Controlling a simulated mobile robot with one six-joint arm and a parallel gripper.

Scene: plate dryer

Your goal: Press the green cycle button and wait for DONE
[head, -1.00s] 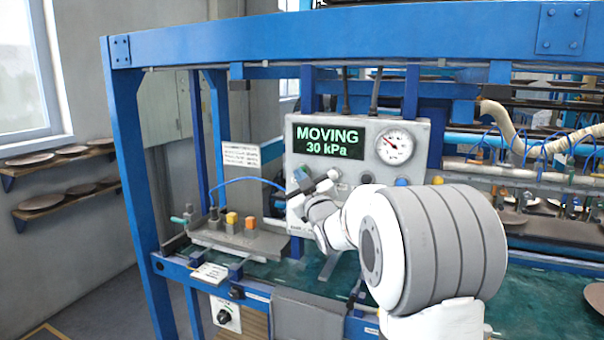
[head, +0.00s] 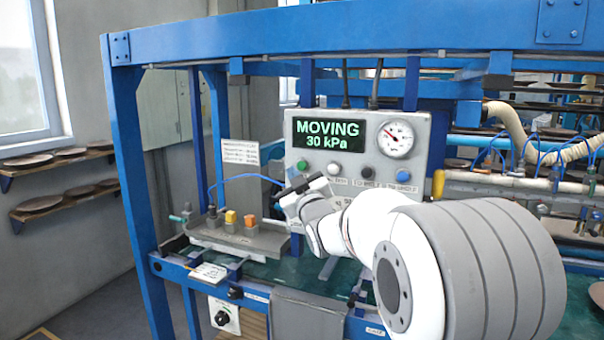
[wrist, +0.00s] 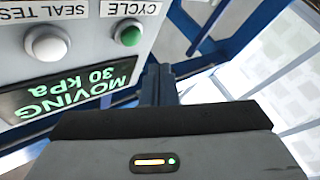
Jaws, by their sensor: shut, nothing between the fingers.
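The green cycle button (head: 302,165) is at the left end of the button row on the grey control panel (head: 345,200). In the wrist view the green button (wrist: 128,33) appears upside down under its CYCLE label, clear of my gripper. The display (head: 328,134) reads MOVING, 30 kPa in green; it also shows in the wrist view (wrist: 75,90). My gripper (head: 303,187) is shut and empty, just below the green button in the picture. Its dark front edge (wrist: 160,121) crosses the wrist view. A gap shows between it and the button.
White (head: 333,169), black (head: 368,172) and blue (head: 403,175) buttons continue the row. A round gauge (head: 396,139) sits at the panel's upper right. A blue frame post (head: 140,200) stands left. A grey tray with coloured blocks (head: 238,236) lies below left of the panel.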

